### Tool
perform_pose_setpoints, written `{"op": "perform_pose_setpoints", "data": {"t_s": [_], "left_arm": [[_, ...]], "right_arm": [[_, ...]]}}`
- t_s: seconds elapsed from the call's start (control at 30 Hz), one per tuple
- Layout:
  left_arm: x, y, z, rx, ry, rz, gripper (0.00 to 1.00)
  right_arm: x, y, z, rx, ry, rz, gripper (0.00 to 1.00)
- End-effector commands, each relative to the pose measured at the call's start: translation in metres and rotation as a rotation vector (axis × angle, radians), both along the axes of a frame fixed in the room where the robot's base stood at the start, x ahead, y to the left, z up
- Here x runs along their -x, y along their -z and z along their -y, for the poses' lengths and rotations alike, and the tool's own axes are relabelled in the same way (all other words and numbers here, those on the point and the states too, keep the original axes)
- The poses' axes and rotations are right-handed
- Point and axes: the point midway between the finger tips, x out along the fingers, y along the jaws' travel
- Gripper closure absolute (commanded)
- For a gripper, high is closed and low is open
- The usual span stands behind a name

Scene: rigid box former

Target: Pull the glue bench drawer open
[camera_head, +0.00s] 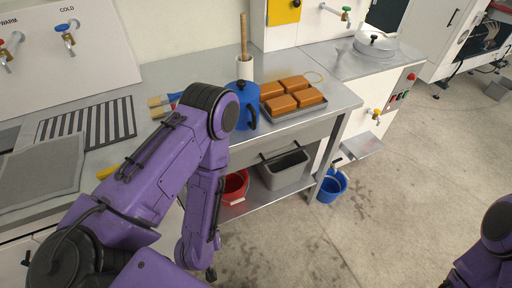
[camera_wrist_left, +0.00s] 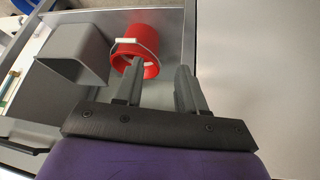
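The glue bench is a steel-topped table (camera_head: 330,97). A grey front panel under its top, which appears to be the drawer front (camera_head: 318,131), carries a dark bar handle (camera_head: 281,151). The panel looks flush with the bench. A dark handle (camera_wrist_left: 25,148) also shows at the lower left in the left wrist view. My left gripper (camera_wrist_left: 160,82) is open and empty there, its fingers apart from the handle, which is to their left. The head view shows my left arm in front of the bench, with the fingers hidden. My right gripper is not in view.
A grey bin (camera_head: 284,170) and red bucket (camera_head: 235,186) stand on the low shelf; a blue bucket (camera_head: 331,186) stands at its right end. A blue jug (camera_head: 245,104) and tray of orange blocks (camera_head: 297,111) are on top. The floor in front is clear.

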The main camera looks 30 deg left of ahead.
Motion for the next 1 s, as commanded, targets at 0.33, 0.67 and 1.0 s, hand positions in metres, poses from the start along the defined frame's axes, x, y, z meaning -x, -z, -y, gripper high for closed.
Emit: {"op": "perform_pose_setpoints", "data": {"t_s": [0.33, 0.67, 1.0], "left_arm": [[-0.231, -0.075, 0.149, 0.567, -0.570, 1.246, 0.60], [-0.261, -0.115, 0.146, 0.708, -0.754, 1.418, 0.60], [-0.319, -0.115, 0.114, 0.707, -0.747, 1.414, 0.60]], "right_arm": [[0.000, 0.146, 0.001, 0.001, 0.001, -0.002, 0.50], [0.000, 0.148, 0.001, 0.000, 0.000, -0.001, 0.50], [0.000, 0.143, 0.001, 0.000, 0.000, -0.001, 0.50]]}}
